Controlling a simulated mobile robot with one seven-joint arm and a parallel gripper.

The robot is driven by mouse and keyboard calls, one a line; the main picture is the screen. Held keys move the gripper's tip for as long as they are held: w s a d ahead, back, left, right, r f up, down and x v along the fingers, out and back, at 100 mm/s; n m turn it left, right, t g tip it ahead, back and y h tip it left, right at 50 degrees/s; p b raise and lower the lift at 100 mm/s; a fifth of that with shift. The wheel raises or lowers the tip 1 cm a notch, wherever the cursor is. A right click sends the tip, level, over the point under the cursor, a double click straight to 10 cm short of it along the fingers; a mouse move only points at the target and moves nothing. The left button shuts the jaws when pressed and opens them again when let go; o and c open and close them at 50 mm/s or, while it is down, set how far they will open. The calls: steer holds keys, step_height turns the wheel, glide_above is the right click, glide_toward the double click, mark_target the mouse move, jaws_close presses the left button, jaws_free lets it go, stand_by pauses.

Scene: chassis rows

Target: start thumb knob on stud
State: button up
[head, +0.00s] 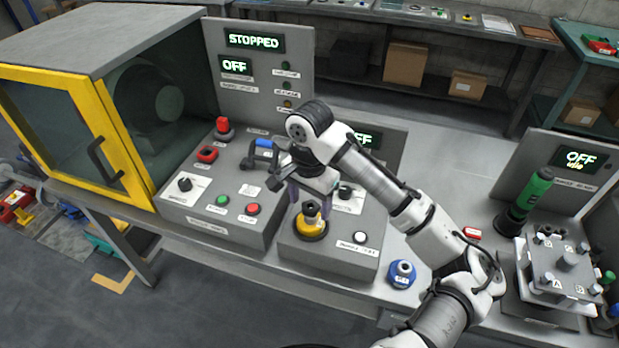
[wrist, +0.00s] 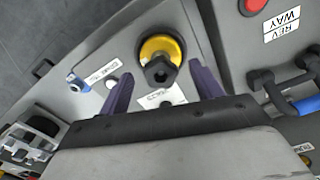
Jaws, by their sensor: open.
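A black knob (head: 312,211) with a hole in its top stands on a round yellow base (head: 310,231) on the grey control box. In the wrist view the black knob (wrist: 159,71) sits over the yellow base (wrist: 172,46), between the purple fingertips. My gripper (head: 313,196) is open above the knob, one finger on each side, with visible gaps and no contact that I can make out. I cannot tell whether the fingertips reach down to the knob's height. No separate stud can be made out under or in the knob.
A blue ring-shaped part (head: 402,274) stands on the bench right of the box. A fixture plate (head: 560,270) and green cylinder (head: 530,192) stand at the right.

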step_height(320, 180, up, 13)
steer(key=b, duration=0.1)
steer(key=shift+f, duration=0.15)
stand_by(0.5)
